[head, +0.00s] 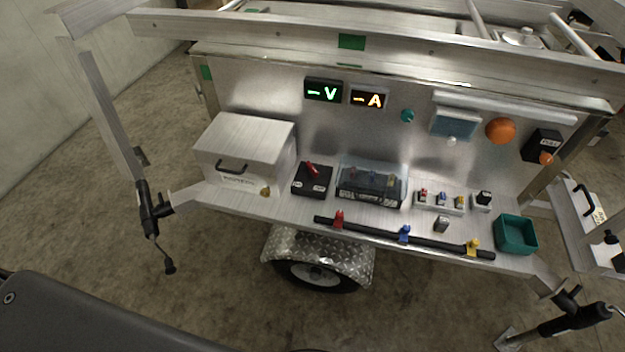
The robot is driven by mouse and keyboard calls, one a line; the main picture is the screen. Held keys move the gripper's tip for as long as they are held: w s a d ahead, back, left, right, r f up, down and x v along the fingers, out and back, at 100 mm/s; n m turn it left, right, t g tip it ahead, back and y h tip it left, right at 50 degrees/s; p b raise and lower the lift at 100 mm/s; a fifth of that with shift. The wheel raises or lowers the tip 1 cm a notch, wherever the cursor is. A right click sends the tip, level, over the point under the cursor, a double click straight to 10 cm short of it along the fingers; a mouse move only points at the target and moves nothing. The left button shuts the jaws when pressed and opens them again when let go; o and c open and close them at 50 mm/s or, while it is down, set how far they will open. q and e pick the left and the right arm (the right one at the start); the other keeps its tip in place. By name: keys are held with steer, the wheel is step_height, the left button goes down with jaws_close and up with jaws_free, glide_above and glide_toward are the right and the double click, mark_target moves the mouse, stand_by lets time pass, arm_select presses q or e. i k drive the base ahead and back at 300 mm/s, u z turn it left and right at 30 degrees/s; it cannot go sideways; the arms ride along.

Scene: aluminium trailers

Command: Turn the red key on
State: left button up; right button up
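The red key (312,170) is a small red handle on top of a black box (312,183) on the trailer's metal shelf. It lies at a slant across the box top. Small white labels show on the box front, too small to read. Neither of my grippers is in the head view.
A metal case (246,150) stands left of the black box, and a clear-covered box (371,184) close to its right. A black bar (370,231) with red, blue and yellow clips runs along the shelf front. A green tray (516,234) sits at right. Two displays (323,90) hang above.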

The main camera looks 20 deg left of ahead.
mark_target(314, 172)
steer(key=u, duration=0.2)
steer(key=k, duration=0.75)
steer(key=u, duration=1)
steer(key=i, duration=0.5)
steer(key=u, duration=0.05)
